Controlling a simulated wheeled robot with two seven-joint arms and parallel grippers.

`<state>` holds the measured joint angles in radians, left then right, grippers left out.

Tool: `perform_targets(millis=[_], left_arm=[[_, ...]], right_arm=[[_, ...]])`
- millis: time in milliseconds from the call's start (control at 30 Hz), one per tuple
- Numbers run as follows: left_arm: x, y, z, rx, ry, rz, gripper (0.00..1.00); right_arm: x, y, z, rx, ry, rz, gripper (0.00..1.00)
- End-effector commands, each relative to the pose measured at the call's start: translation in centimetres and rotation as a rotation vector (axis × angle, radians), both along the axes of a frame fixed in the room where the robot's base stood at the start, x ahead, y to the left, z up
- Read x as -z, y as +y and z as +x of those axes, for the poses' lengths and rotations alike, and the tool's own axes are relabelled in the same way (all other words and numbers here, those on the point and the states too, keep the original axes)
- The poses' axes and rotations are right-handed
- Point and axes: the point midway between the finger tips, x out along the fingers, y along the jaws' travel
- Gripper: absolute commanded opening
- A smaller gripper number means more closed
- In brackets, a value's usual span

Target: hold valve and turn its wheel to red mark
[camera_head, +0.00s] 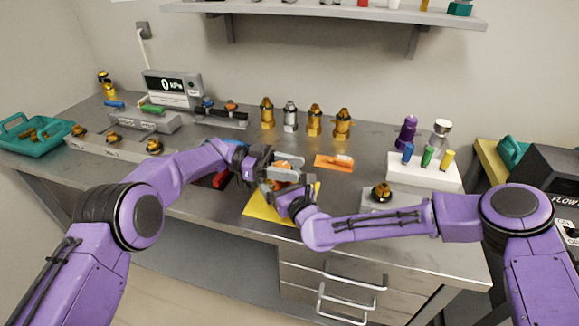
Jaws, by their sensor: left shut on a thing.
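The valve (283,173) is mostly hidden between my two grippers, above the yellow mat (259,208). Only a bit of orange, perhaps its wheel, shows. My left gripper (272,168) comes in from the left and is shut on the valve. My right gripper (284,187) comes in from the front right, right beside the valve. Its fingers are too covered to tell whether they are open or shut. The red mark cannot be made out.
Several brass-coloured fittings (267,113) stand at the back. An orange card (334,162) lies right of the grippers. A white block (424,174) with coloured cylinders stands at the right. A gauge box (173,88) reading 0 kPa and a teal tray (35,140) are at the left.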

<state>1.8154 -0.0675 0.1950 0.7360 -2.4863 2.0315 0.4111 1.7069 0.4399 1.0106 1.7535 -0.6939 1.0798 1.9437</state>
Motion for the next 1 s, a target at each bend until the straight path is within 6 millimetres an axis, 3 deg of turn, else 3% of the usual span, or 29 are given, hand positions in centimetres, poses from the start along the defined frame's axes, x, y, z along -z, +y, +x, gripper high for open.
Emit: perform_targets(millis=[567, 600, 667, 1000], left_arm=[[0.02, 0.18, 0.01, 0.027, -0.006, 0.005, 0.18], [0.02, 0.17, 0.01, 0.027, -0.006, 0.005, 0.55], [0.01, 0.15, -0.01, 0.028, -0.005, 0.004, 0.7], [-0.64, 0.04, -0.05, 0.03, -0.005, 0.002, 0.7]], right_arm=[[0.03, 0.2, -0.22, -0.007, 0.0, -0.001, 0.32], [0.03, 0.2, -0.22, -0.006, 0.0, -0.001, 0.32], [0.03, 0.18, -0.2, -0.006, 0.0, -0.001, 0.32], [0.01, 0.07, -0.09, -0.002, 0.0, 0.0, 0.32]])
